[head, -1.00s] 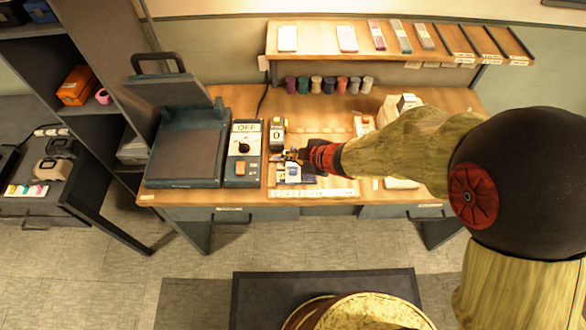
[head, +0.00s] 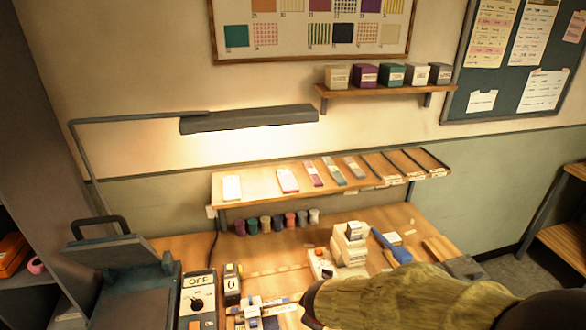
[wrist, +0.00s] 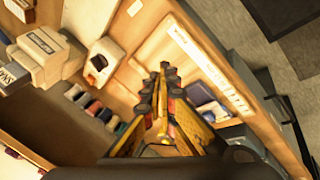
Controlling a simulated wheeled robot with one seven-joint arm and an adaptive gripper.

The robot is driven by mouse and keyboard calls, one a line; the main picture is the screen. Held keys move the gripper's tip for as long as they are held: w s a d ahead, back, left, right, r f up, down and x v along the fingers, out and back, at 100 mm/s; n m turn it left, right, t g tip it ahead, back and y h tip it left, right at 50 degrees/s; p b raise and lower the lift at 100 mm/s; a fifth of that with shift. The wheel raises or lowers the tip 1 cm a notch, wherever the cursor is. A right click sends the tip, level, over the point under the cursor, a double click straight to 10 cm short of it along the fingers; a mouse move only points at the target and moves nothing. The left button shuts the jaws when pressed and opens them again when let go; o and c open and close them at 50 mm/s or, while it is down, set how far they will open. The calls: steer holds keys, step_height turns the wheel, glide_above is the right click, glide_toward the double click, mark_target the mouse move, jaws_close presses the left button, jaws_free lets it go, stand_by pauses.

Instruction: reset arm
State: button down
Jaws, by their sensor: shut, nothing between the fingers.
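My arm (head: 400,295) comes in from the lower right of the head view, over the front of the workbench (head: 262,258). My gripper (wrist: 168,72) shows in the wrist view with its two fingers together and nothing between them. It points over the bench top, near a dark blue item (wrist: 205,96) and a white label strip (wrist: 215,70). In the head view the gripper's fingertips are not visible, and the forearm covers the bench's front right part.
A press-like machine (head: 135,285) with a raised lid and an OFF switch box (head: 198,300) stand at the left. A row of spools (head: 276,222) lies below a slanted shelf (head: 255,186). A white device (head: 350,245) and a blue-handled tool (head: 390,245) are near the arm.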

steer(key=s+d+r+m, duration=0.6)
steer(key=s+r, duration=0.3)
steer(key=r, duration=0.2)
steer(key=s+d+r+m, duration=0.5)
steer(key=s+d+r, duration=0.2)
steer(key=s+r, duration=0.2)
steer(key=shift+s+d+r+m, duration=0.2)
steer(key=shift+r+m, duration=0.2)
steer(key=shift+r, duration=0.55)
